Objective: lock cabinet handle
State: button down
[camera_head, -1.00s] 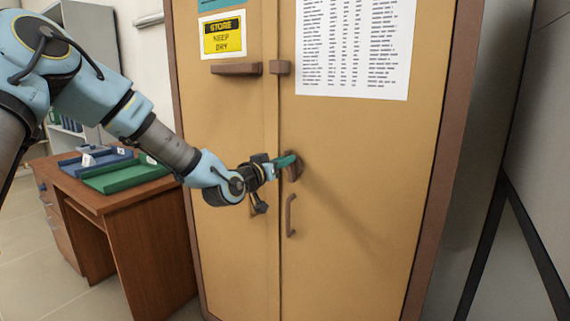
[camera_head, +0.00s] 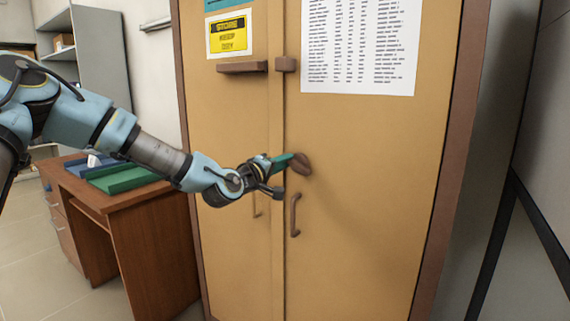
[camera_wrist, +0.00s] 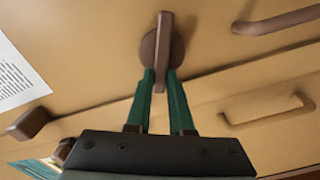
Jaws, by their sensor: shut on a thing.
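The cabinet (camera_head: 350,200) is tan with brown trim, and both its doors look closed. Its brown lock handle (camera_head: 300,165) is on the right door beside the seam. My gripper (camera_head: 291,161) reaches it from the left, and its green fingers are at the handle. In the wrist view the lock handle (camera_wrist: 163,42) is a narrow bar on a round base. My gripper's green fingers (camera_wrist: 160,95) lie on both sides of the bar's lower end, shut on it. In the head view the fingers partly cover the handle.
A brown pull handle (camera_head: 295,215) is just below the lock handle. A brown block (camera_head: 287,64) and a bar (camera_head: 241,67) are higher on the doors. A wooden desk (camera_head: 150,235) with trays stands at the left.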

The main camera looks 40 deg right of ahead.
jog(key=n, duration=0.2)
jog(key=f+n+b, duration=0.1)
jog(key=n, duration=0.1)
jog(key=shift+w+n, duration=0.1)
jog(key=shift+n, duration=0.3)
dwell(0.4)
jog(key=c, duration=0.8)
grip_release()
jog(key=b+v, duration=0.1)
jog(key=v, duration=0.9)
jog(key=shift+a, duration=0.4)
jog(key=shift+f, duration=0.1)
